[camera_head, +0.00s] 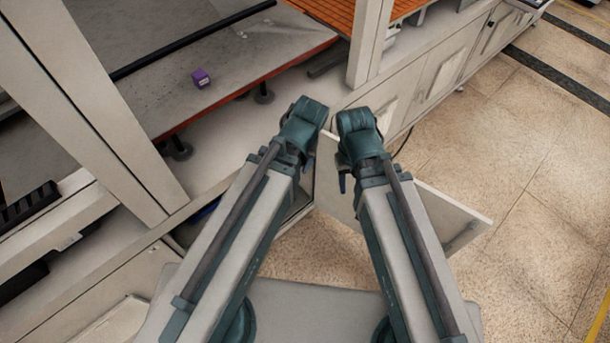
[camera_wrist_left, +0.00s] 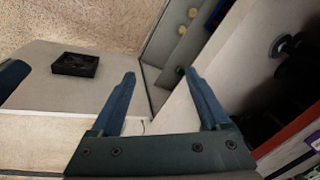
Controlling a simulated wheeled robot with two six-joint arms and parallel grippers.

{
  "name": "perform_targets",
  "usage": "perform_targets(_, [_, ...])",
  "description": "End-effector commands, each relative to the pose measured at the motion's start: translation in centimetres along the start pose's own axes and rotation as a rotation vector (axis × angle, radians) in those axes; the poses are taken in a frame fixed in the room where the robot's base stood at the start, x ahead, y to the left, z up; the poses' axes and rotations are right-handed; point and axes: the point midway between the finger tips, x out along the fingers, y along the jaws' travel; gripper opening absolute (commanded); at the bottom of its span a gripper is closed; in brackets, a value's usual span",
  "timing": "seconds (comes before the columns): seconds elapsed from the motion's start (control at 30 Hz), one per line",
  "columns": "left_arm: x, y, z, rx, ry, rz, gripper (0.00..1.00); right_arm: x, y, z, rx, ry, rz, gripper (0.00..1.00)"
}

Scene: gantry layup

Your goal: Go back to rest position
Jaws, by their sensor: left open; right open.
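My left gripper (camera_head: 309,164) hangs below its folded wrist near the middle of the head view, beside the long cabinet. In the left wrist view its two blue fingers (camera_wrist_left: 160,76) stand apart with nothing between them. My right gripper (camera_head: 342,183) is close to its right in the head view, pointing down, with only a blue finger showing below the wrist. Nothing shows held in it. Both arms reach forward side by side, and their wrists are apart by a small gap.
A purple cube (camera_head: 201,78) lies on the grey table with a red edge (camera_head: 240,82). A white cabinet door (camera_head: 455,222) stands open beneath my right arm. In the left wrist view, small coloured items (camera_wrist_left: 193,13) sit in an open compartment. Tiled floor (camera_head: 530,160) is clear at right.

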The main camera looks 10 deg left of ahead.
Motion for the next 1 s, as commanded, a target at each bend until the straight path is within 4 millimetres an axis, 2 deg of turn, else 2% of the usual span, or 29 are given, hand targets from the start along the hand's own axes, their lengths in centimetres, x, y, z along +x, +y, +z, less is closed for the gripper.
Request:
perform_targets(0.03, [-0.3, 1.7, 1.4, 0.079, -0.039, 0.042, 0.79, 0.0, 0.0, 0.0, 0.000, 0.000, 0.000, 0.50])
perform_targets(0.1, [-0.6, 3.3, 2.7, 0.164, -0.080, 0.090, 0.79, 0.0, 0.0, 0.0, 0.000, 0.000, 0.000, 0.50])
perform_targets(0.2, [-0.8, 4.5, 3.7, 0.228, -0.110, 0.126, 0.79, 0.0, 0.0, 0.0, 0.000, 0.000, 0.000, 0.50])
perform_targets(0.57, [-0.5, 4.7, 3.9, 0.238, -0.114, 0.132, 0.79, 0.3, 0.0, 0.0, 0.000, 0.000, 0.000, 0.50])
perform_targets(0.67, [0.6, 4.9, 4.0, 0.238, -0.114, 0.131, 0.79, 1.5, -0.1, -0.1, -0.001, 0.000, 0.000, 0.50])
perform_targets(0.9, [5.6, 6.0, 4.4, 0.242, -0.113, 0.130, 0.79, 6.6, -0.6, -0.4, -0.005, 0.000, 0.001, 0.50])
perform_targets(1.0, [7.0, 6.3, 4.5, 0.243, -0.112, 0.130, 0.79, 8.1, -0.7, -0.5, -0.007, 0.000, 0.002, 0.50])
